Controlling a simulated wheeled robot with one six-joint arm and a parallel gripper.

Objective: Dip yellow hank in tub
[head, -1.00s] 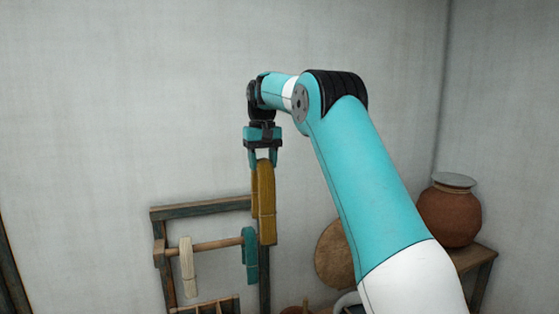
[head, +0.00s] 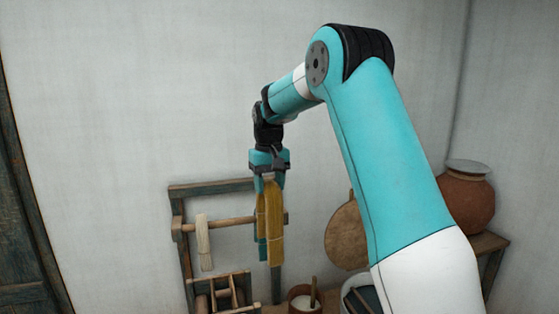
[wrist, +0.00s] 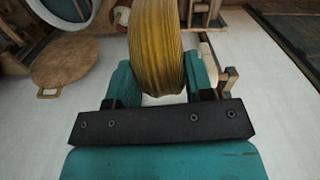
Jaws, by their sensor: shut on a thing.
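The yellow hank (head: 271,222) hangs straight down from my gripper (head: 268,180), which is shut on its top. In the wrist view the yellow hank (wrist: 157,45) sits between the two teal fingers. In the head view its lower part overlaps the wooden rack, in front of a teal hank (head: 262,247) that is mostly hidden. A tub with a pale rim (head: 346,282) stands low beside my arm, which hides part of it. The hank is left of and above this tub, apart from it. A pale rim also shows at the top left of the wrist view (wrist: 60,27).
The wooden rack (head: 188,262) carries a cream hank (head: 204,243) on its bar. A small brown pot with a stick (head: 303,301) stands between rack and tub. A round tan disc (head: 344,236) leans at the wall. A lidded clay jar (head: 466,197) sits on a shelf at right.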

